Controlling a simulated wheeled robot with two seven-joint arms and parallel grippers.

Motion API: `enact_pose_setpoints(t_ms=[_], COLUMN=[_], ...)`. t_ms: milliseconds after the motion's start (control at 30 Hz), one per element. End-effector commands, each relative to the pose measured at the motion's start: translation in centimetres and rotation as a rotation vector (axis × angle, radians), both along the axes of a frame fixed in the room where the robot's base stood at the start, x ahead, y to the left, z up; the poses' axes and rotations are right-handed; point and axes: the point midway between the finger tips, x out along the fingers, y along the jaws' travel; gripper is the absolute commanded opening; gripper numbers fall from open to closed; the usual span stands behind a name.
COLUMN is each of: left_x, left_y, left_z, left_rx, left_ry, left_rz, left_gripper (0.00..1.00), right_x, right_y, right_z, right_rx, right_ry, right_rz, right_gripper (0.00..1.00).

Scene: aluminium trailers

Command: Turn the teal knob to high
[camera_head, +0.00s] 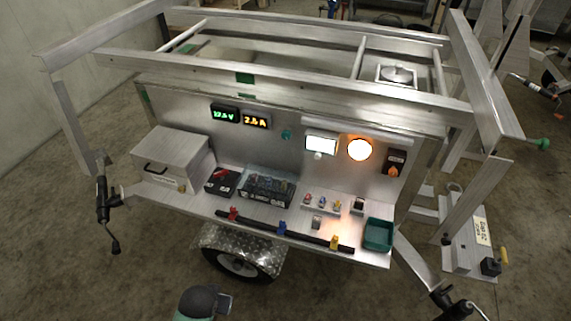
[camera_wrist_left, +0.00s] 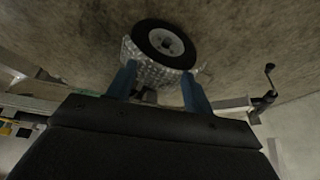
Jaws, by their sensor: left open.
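The teal knob (camera_head: 286,134) is a small round knob on the trailer's upright aluminium panel (camera_head: 270,160), right of the green and amber displays. It is too small in the head view to tell its setting, and I cannot make it out in the left wrist view. My left gripper (camera_wrist_left: 158,68) shows two blue fingers spread apart with nothing between them. The trailer's wheel (camera_wrist_left: 164,42) and its fender lie beyond the fingertips. The gripper is away from the knob. My right gripper is in neither view.
The trailer's shelf holds a grey box (camera_head: 172,158), a black tray (camera_head: 267,188), small switches and a green bin (camera_head: 378,235). A black rail (camera_head: 285,233) with coloured clips runs along its front. A lit orange lamp (camera_head: 359,149) and frame beams surround the panel.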

Motion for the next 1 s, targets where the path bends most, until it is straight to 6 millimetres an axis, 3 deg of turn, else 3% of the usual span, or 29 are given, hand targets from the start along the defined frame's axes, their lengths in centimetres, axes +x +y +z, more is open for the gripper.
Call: enact_pose_setpoints(t_ms=[100, 200, 567, 767, 1000], left_x=[2.3, 4.1, 11.4, 17.9, 27.6], left_y=[-0.4, -0.8, -2.8, -5.1, -10.3], left_z=[3.3, 5.0, 9.3, 12.3, 17.5], left_rx=[0.005, 0.008, 0.009, 0.000, -0.034], left_ry=[-0.076, -0.135, -0.356, -0.548, -0.860], left_rz=[0.009, 0.019, 0.035, 0.029, -0.039], left_gripper=[0.52, 0.52, 0.52, 0.52, 0.52], right_x=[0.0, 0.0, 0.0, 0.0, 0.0], right_y=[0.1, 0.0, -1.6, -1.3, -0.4], right_z=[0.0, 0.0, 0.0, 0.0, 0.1], right_rx=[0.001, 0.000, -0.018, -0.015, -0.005], right_ry=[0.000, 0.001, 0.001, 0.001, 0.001], right_rz=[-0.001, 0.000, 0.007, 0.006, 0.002], right_gripper=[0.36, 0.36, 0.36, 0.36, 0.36])
